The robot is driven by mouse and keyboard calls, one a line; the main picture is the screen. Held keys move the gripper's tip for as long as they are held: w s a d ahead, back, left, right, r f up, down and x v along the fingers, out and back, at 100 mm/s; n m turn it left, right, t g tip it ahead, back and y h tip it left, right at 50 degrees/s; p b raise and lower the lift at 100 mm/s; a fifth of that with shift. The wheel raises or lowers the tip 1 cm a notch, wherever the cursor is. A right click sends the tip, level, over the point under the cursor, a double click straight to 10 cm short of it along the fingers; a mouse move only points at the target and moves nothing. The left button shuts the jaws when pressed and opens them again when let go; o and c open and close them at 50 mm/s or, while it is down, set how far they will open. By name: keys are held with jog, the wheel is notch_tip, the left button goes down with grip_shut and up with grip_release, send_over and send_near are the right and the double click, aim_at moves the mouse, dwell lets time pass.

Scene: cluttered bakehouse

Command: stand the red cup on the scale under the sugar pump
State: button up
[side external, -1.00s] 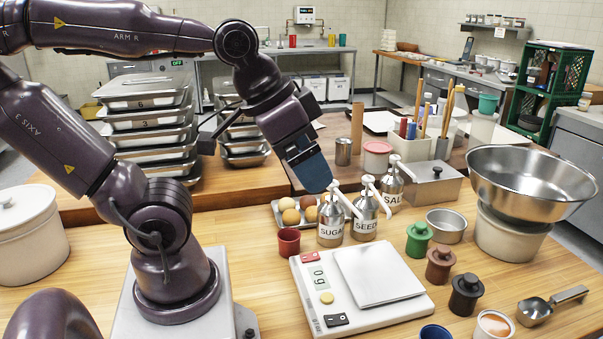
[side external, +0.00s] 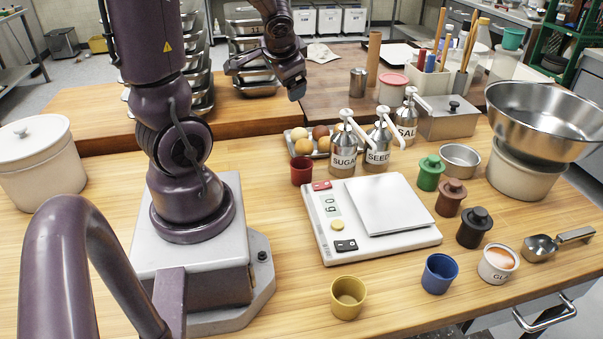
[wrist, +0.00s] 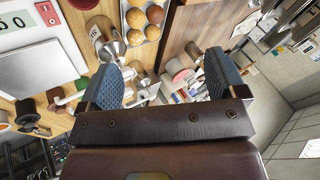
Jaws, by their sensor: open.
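The red cup (side external: 301,172) stands upright on the wooden counter, left of the sugar pump (side external: 343,161) and behind the scale's left end. At the top edge of the wrist view a small red piece (wrist: 84,4) looks like the cup, mostly cut off. The white scale (side external: 318,215) has a bare square plate (side external: 382,203); its corner also shows in the wrist view (wrist: 35,75). The sugar pump's spout slants towards the scale. My gripper (side external: 297,92) is raised behind the cup and pumps. In the wrist view its blue fingers (wrist: 162,82) are apart with nothing held.
Seed (side external: 377,152) and salt (side external: 405,125) pumps stand right of the sugar pump. Lidded green (side external: 430,174), brown and black pots line the scale's right. Yellow (side external: 348,297) and blue (side external: 440,273) cups stand in front. A steel bowl (side external: 540,110) is at right.

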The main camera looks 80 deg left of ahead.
jog(key=s+a+f+m, duration=0.1)
jog(key=s+a+f, duration=0.1)
jog(key=a+f, duration=0.25)
jog(key=m+t+h, duration=0.3)
jog(key=h, duration=0.4)
send_over(299, 160)
jog(key=s+d, duration=0.2)
notch_tip(299, 160, down, 12)
jog(key=shift+s+x, duration=0.15)
jog(key=shift+x, duration=1.1)
jog(key=shift+s+x, duration=0.1)
jog(key=shift+x, duration=1.15)
jog(key=shift+d, duration=0.1)
jog(key=shift+c, duration=0.5)
jog(key=c, duration=0.9)
jog(key=shift+c, duration=0.2)
